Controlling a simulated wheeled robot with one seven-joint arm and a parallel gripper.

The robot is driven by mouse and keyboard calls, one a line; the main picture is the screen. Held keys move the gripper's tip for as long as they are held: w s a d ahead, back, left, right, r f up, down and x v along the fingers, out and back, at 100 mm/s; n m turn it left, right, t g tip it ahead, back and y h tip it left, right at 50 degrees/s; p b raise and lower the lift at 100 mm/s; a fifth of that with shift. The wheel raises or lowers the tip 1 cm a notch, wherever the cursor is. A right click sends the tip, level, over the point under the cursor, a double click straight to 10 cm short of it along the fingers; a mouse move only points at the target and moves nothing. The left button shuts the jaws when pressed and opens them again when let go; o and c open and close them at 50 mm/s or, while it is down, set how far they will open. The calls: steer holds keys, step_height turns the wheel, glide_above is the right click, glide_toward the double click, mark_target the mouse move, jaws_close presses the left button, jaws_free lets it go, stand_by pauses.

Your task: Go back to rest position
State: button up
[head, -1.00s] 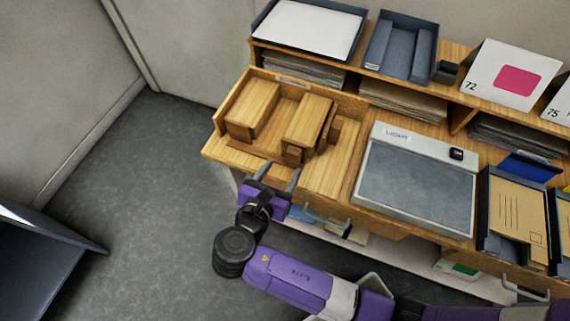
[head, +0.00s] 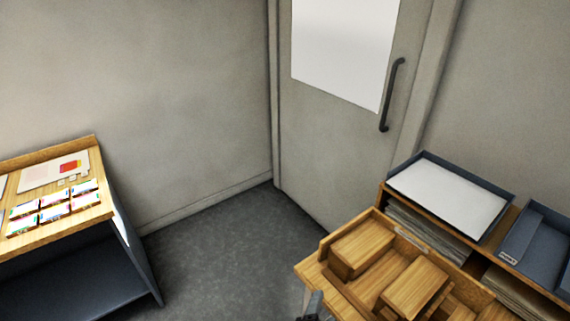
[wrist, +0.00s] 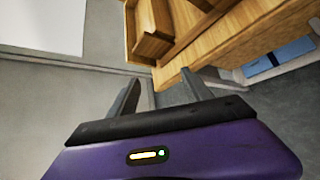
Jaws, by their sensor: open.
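My gripper (wrist: 158,92) is open and empty in the wrist view, its two dark fingers spread above a purple body. It is beside the edge of the wooden desk (wrist: 228,50). Most of my arm is out of the head view.
A second table (head: 50,238) with cards and a sheet stands at the left. A grey door (head: 330,140) with a dark handle is at the back. A tray of white paper (head: 450,197) stands on the desk's shelf. Grey floor (head: 215,265) lies open between the tables.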

steer(key=s+d+r+m+t+y, duration=0.1)
steer(key=s+d+r+m, duration=0.2)
steer(key=s+m, duration=0.4)
steer(key=s+d+r+m+t+y, duration=0.1)
steer(key=s+d+r+m, duration=0.3)
steer(key=s, duration=1)
steer(key=s+d+r+m+y, duration=0.2)
steer(key=s+d+r+m, duration=0.2)
steer(key=s+m, duration=0.6)
step_height(320, 180, up, 3)
steer(key=shift+s+f+t, duration=0.1)
steer(key=shift+s+t, duration=0.15)
steer(key=shift+t, duration=0.15)
